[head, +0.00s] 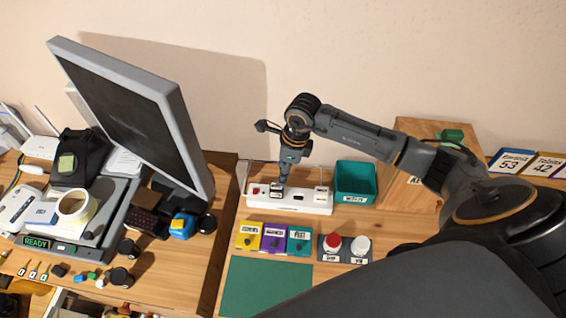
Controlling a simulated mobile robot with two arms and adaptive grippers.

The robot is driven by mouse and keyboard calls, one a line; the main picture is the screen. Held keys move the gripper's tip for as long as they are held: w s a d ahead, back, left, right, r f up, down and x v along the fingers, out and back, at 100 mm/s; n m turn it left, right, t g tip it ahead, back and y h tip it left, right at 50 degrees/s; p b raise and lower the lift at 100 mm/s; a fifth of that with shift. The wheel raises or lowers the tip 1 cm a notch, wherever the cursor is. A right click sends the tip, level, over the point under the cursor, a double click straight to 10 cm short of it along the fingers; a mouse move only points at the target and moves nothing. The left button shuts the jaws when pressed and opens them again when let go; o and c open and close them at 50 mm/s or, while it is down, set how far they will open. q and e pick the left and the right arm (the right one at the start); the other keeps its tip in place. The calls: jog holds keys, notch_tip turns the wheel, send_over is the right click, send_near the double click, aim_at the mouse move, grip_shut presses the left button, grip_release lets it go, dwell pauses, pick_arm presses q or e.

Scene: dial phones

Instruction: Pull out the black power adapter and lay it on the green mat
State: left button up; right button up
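A white power strip (304,206) lies on the wooden bench near the wall. A small dark plug-in piece, which looks like the black power adapter (277,188), sits at the strip's left part. A white plug-in piece (320,192) sits toward its right end. My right gripper (284,179) points down at the strip, right at the dark piece. Its fingers are small and partly merge with the piece, so I cannot tell whether they are closed on it. The green mat (262,290) lies bare at the bottom, in front of the strip. My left gripper is out of view.
Yellow, purple and teal labelled boxes (273,239) stand between strip and mat. A panel with red and white knobs (344,248) is to their right. A teal bin (355,180) stands right of the strip. A monitor (130,110) and a cluttered desk are at left.

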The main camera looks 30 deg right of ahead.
aim_at(278, 187)
jog(key=shift+a+f, duration=0.15)
jog(key=shift+f, duration=0.4)
jog(key=f+b, duration=0.1)
jog(key=f, duration=0.1)
jog(key=f+b, duration=0.4)
jog(key=shift+w+a, duration=0.4)
jog(key=shift+a+f+b, duration=0.1)
jog(key=shift+f+b, duration=0.25)
jog(key=shift+b, duration=0.1)
jog(key=shift+w+f, duration=0.1)
jog(key=shift+f, duration=0.15)
jog(key=shift+a, duration=0.1)
jog(key=shift+c, duration=0.4)
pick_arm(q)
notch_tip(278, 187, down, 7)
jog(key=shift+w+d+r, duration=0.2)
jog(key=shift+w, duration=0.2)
pick_arm(e)
jog(key=c, duration=0.6)
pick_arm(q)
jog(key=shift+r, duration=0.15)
pick_arm(e)
jog(key=shift+r, duration=0.3)
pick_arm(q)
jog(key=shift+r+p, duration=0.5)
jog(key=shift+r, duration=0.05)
pick_arm(e)
jog(key=shift+r, duration=0.85)
